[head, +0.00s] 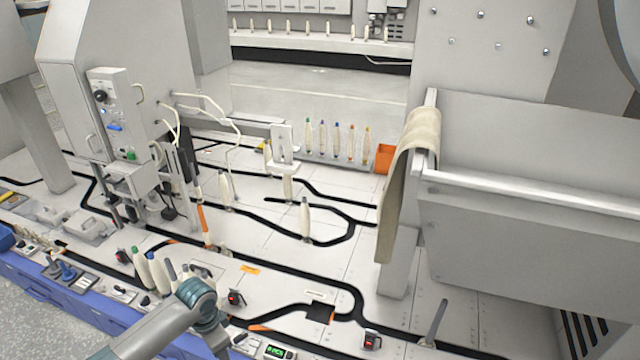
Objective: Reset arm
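Part of one of my arms (165,325) shows at the bottom left, with a teal-grey joint (197,298) bent over the front edge of the work surface. Neither gripper's fingers can be made out. Near this joint stand a white bobbin with a green tip (140,265) and one with a dark tip (158,272). Grey pegs stand close to them. A white bobbin (305,220) stands upright on the black track in the middle. Another white bobbin (225,188) stands further left.
A rack (345,162) at the back holds several bobbins with coloured tips, beside an orange bin (384,158). A beige cloth (410,150) hangs over a panel on the right. A control machine (115,125) stands at left. The white floor plates (280,265) are partly clear.

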